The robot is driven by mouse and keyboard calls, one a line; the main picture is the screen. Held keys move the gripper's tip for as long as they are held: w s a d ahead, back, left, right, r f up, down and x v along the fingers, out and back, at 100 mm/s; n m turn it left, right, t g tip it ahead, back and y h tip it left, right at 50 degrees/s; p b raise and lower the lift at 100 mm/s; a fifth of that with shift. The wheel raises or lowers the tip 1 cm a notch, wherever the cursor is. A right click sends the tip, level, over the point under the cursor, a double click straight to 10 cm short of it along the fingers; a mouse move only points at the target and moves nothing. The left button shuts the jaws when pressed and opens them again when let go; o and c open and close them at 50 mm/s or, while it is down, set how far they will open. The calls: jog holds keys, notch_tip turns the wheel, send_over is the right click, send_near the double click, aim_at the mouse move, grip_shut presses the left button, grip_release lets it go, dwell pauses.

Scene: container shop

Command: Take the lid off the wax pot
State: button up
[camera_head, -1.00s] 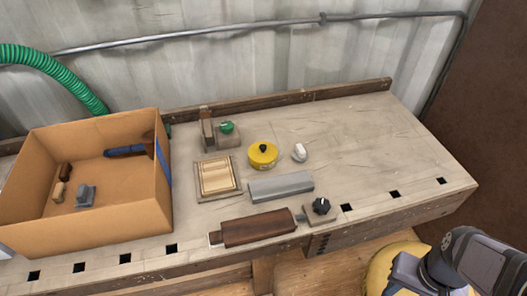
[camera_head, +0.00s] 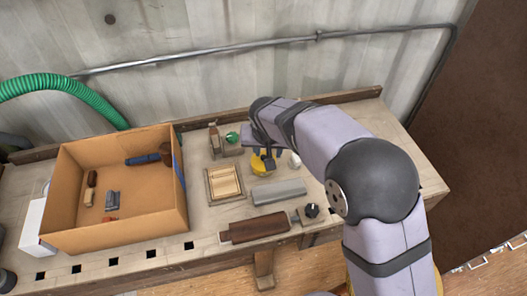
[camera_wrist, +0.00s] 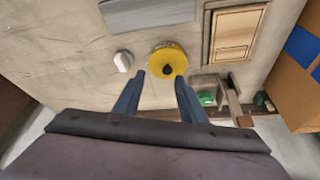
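The wax pot (camera_head: 257,166) is a low round yellow tin on the workbench, partly hidden by my gripper in the head view. The wrist view shows its yellow lid (camera_wrist: 160,60) from above, with a small dark knob (camera_wrist: 167,70) in the middle. The lid appears to be on the pot. My gripper (camera_wrist: 160,83) is open and empty, pointing down over the bench. Its two blue-grey fingers reach toward the near edge of the pot, one on each side of the knob in the picture. I cannot tell whether they touch it.
A white knob-like object (camera_wrist: 123,61) stands close beside the pot. A wooden framed panel (camera_head: 224,184), a grey block (camera_head: 278,191) and a green-knobbed piece (camera_head: 232,138) are near. A cardboard box (camera_head: 70,195) with tools stands left. The bench's right part is mostly bare.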

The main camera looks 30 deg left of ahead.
aim_at(264, 157)
jog(key=shift+a+p+x, duration=0.3)
jog(key=shift+p+x, duration=0.25)
jog(key=shift+x, duration=0.65)
jog(key=shift+a+p+x, duration=0.25)
jog(key=shift+p+x, duration=0.25)
jog(key=shift+x, duration=0.7)
jog(key=shift+a+p+x, duration=0.3)
jog(key=shift+p+x, duration=0.25)
jog(key=shift+x, duration=0.65)
jog(key=shift+s+r, duration=0.1)
jog(key=shift+s, duration=0.1)
grip_shut()
